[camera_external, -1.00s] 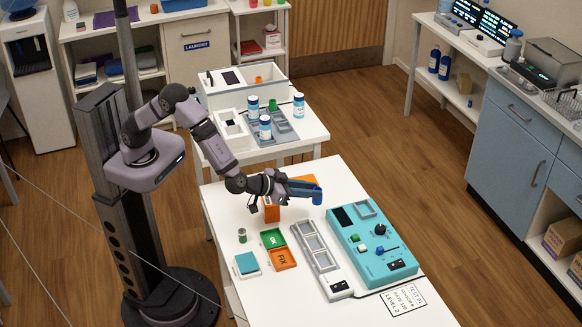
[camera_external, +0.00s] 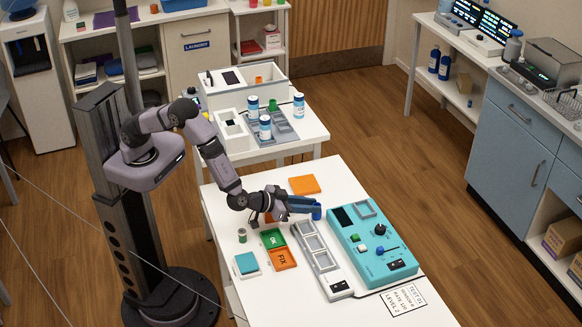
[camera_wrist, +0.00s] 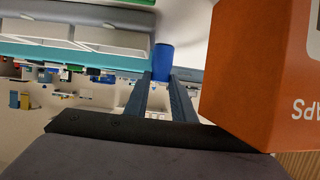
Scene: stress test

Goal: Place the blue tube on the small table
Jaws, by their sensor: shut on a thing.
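My gripper (camera_external: 315,207) is low over the front white table (camera_external: 350,185), left of the teal panel. It is shut on the blue tube (camera_external: 317,213), which stands about upright at the fingertips. In the wrist view the tube (camera_wrist: 162,60) shows at the end of the two blue fingers (camera_wrist: 166,85). I cannot tell whether its bottom touches the table. A smaller white table (camera_external: 313,133) stands behind, carrying bins, a grey rack and several white bottles with blue caps.
An orange caps box (camera_wrist: 250,70) is close beside my gripper, mostly hidden externally. The teal panel (camera_external: 355,250), grey tray (camera_external: 322,262), green OK tray (camera_external: 272,238) and orange FIX tray (camera_external: 283,259) lie nearby. An orange pad (camera_external: 304,185) lies behind my gripper.

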